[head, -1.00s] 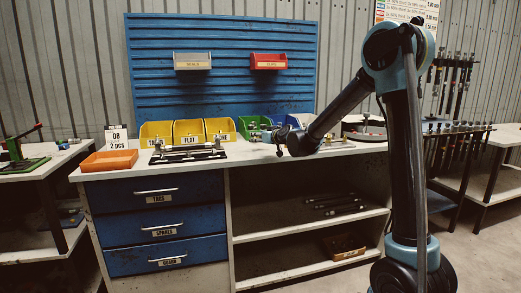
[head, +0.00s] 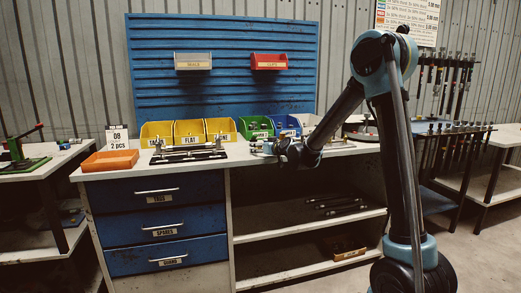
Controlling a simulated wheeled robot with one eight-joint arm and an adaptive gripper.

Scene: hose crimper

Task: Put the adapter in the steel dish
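My gripper (head: 284,152) is over the front of the workbench top, right of the black fixture rail. It is small and dark here, and I cannot make out whether its fingers are apart or hold anything. I cannot pick out the adapter; small metal parts (head: 257,146) lie on the bench just left of my gripper, too small to name.
Yellow bins (head: 190,132), a green bin (head: 256,127) and a blue bin (head: 287,125) line the bench back. An orange tray (head: 110,161) sits at the left end, near the black fixture rail (head: 188,153). Below are blue drawers (head: 160,227) and open shelves (head: 300,228).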

